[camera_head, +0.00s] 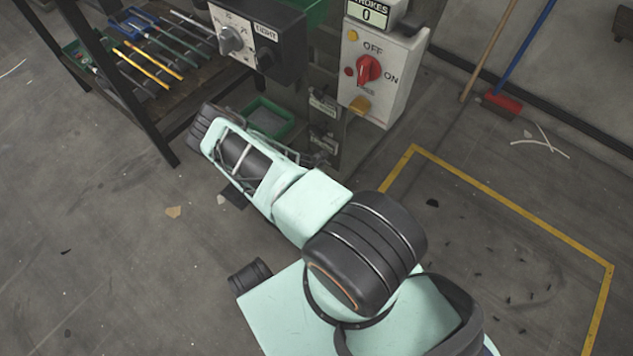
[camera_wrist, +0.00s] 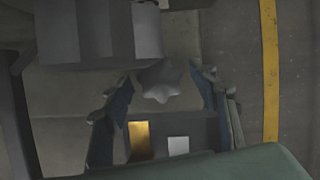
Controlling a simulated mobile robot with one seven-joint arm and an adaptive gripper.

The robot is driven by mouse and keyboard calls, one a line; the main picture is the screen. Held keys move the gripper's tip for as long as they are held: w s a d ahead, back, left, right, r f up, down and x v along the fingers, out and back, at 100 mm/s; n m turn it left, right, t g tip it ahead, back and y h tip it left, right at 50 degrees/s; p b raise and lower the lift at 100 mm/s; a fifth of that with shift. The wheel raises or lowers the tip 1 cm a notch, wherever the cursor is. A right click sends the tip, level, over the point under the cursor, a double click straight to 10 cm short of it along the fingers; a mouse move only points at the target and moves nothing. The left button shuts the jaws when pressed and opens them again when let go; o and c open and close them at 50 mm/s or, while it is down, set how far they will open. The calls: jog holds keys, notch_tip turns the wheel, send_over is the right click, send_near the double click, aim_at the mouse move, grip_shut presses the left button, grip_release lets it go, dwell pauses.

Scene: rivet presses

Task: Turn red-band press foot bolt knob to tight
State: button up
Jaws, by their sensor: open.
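A grey star-shaped knob (camera_wrist: 162,80) shows in the wrist view, between the fingertips of my gripper (camera_wrist: 161,76). The fingers are open, one on each side of the knob, with visible gaps. I cannot tell how far the knob is in depth. In the head view my arm covers the low area, and I cannot make out the star knob there. A dark box with a "TIGHT" label (camera_head: 265,32) and a grey dial (camera_head: 232,40) stands at the top. No red band shows clearly.
A control box (camera_head: 385,97) carries a red OFF/ON switch (camera_head: 368,70). A shelf (camera_head: 143,103) with several rods stands at the left. A green bin (camera_head: 266,119) sits behind my arm. A broom (camera_head: 502,104) leans at the right. Yellow floor tape (camera_head: 497,199) borders open floor.

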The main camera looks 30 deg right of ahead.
jog(key=shift+c, duration=0.2)
jog(key=c, duration=1.1)
jog(key=shift+m, duration=0.3)
jog(key=shift+w+m+g, duration=0.1)
jog(key=shift+m+g, duration=0.5)
jog(key=shift+m, duration=0.8)
jog(key=shift+w+m+g, duration=0.1)
jog(key=shift+m+g, duration=0.5)
jog(key=shift+m, duration=0.8)
jog(key=shift+h, duration=0.3)
jog(key=o, duration=1.1)
jog(key=shift+o, duration=0.2)
